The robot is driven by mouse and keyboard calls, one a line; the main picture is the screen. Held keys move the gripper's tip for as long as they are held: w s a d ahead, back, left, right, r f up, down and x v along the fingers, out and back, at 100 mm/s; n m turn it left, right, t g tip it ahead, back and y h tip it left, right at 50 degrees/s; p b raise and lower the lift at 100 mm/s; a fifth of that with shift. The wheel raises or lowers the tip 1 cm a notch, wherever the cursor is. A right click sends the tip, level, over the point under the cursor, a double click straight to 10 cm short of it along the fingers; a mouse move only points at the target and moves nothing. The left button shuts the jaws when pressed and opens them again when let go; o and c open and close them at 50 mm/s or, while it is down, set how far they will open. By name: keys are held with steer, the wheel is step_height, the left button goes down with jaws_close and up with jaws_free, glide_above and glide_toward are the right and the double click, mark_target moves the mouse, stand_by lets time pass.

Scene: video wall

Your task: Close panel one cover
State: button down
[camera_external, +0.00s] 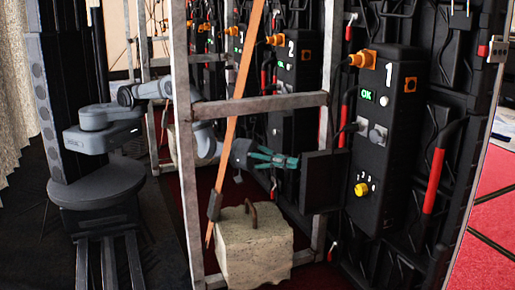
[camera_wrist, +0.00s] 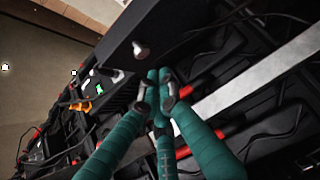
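Panel one (camera_external: 388,130) is a black box marked with a white 1, with a green OK display and a yellow knob. Its cover (camera_external: 325,183) looks like the dark square flap standing open at the box's left side. In the wrist view, the dark flat plate with a silver knob (camera_wrist: 141,49) is probably this cover, just above the fingers. My gripper (camera_external: 294,161) has teal fingers that point right, towards the flap. In the wrist view the fingertips (camera_wrist: 159,82) come together with nothing seen between them. Whether they touch the flap, I cannot tell.
A grey metal frame (camera_external: 262,106) and a slanting orange bar (camera_external: 238,95) stand between camera and arm. A pale stone block (camera_external: 254,247) with a handle sits below my gripper. Panel two (camera_external: 294,70) is behind. Red handles and cables line the wall.

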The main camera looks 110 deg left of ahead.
mark_target(302, 175)
steer(key=shift+w+d+b, duration=0.3)
steer(key=shift+w+d, duration=0.55)
steer(key=shift+d, duration=0.1)
steer(key=shift+d, duration=0.1)
steer(key=shift+w+d, duration=0.1)
steer(key=shift+d, duration=0.4)
steer(key=shift+d+b, duration=0.1)
steer(key=shift+b, duration=0.2)
steer(key=shift+w+d+b, duration=0.25)
steer(key=shift+d+b, duration=0.2)
steer(key=shift+d, duration=0.35)
steer(key=shift+w+d+b, duration=0.25)
steer(key=shift+d+b, duration=0.15)
steer(key=shift+d, duration=0.35)
steer(key=w+d+b, duration=0.4)
steer(key=w+d, duration=0.1)
steer(key=d, duration=0.1)
steer(key=shift+d, duration=0.3)
